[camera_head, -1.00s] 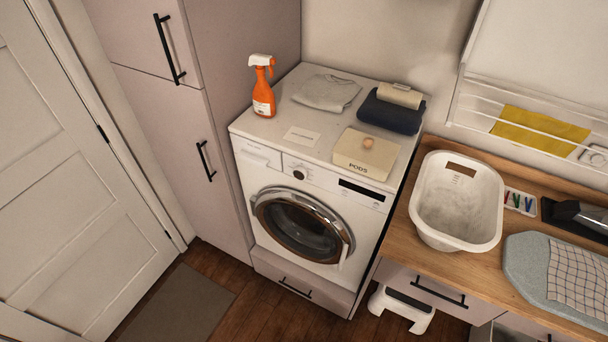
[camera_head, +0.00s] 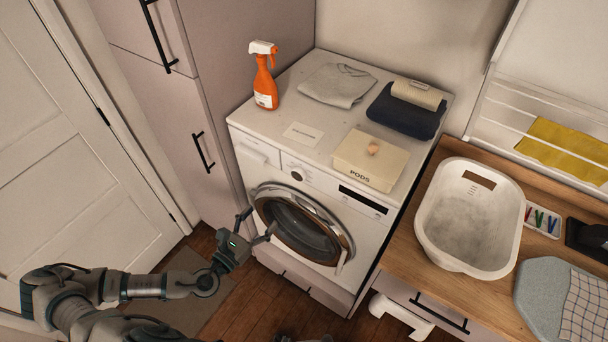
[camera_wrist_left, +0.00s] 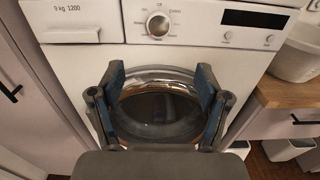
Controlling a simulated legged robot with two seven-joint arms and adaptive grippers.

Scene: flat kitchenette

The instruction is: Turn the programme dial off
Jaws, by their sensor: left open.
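The programme dial (camera_head: 297,176) is a small dark-centred knob on the washing machine's front panel, right of the detergent drawer. In the left wrist view the dial (camera_wrist_left: 158,24) is a silver knob with printed marks around it, above the round door. The washing machine (camera_head: 253,181) is white with a chrome-ringed door (camera_head: 303,226), which is shut. My left gripper (camera_head: 257,224) is open and empty in front of the door's left side, below the dial and apart from it. Its two fingers (camera_wrist_left: 158,85) frame the door in the wrist view.
An orange spray bottle (camera_head: 265,85), folded clothes (camera_head: 337,85) and a pods box (camera_head: 367,163) stand on the machine. A white basin (camera_head: 470,215) is on the wooden counter to the right. A tall cabinet (camera_head: 167,120) stands close on the left.

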